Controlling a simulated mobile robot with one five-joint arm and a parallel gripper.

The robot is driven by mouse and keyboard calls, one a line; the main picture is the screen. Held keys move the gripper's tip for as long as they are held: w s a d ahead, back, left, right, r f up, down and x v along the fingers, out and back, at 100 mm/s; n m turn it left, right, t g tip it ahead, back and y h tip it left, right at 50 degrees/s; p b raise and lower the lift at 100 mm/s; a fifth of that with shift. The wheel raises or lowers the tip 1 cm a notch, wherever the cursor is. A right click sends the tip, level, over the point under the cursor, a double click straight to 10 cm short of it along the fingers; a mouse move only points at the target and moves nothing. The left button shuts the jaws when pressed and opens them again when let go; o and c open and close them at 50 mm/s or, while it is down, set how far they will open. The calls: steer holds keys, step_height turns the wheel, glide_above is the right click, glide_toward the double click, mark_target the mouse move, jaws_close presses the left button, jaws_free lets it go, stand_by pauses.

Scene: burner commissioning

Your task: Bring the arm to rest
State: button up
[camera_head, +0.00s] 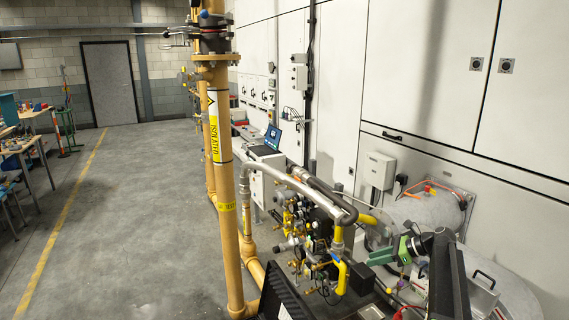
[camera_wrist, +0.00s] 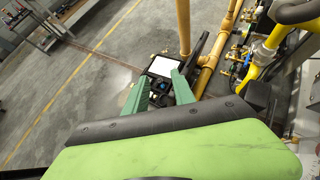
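My gripper (camera_head: 390,255) has green fingers and is at the lower right in the head view, on my dark arm, in front of the grey burner body (camera_head: 425,212). In the wrist view my gripper (camera_wrist: 162,82) shows two green fingers spread apart. I see nothing held between them. A dark item with a white face shows beyond the fingertips, lower down. The pale green shell of my wrist fills the bottom of the wrist view.
A yellow gas pipe (camera_head: 228,190) stands upright left of the valve and hose cluster (camera_head: 312,228). A laptop (camera_head: 268,143) sits on a white cabinet behind. White wall panels (camera_head: 440,70) close off the right. Open floor (camera_head: 140,220) lies left, with workbenches (camera_head: 25,145) at the far left.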

steer(key=s+a+f+n+g+h+p, duration=0.15)
steer(key=s+a+n, duration=0.4)
steer(key=a, duration=0.75)
steer(key=s+a+f+n+g+h+p, duration=0.1)
steer(key=s+a+f+n+g+h, duration=0.15)
steer(key=s+a+n, duration=0.7)
steer(key=s+a+f+n+g+h, duration=0.1)
steer(key=s+a+f+h, duration=0.15)
steer(key=s+a, duration=0.25)
steer(key=s+d+n+h, duration=0.3)
steer(key=d+n, duration=0.4)
steer(key=n, duration=0.1)
steer(key=shift+s, duration=0.15)
steer(key=shift+f, duration=0.15)
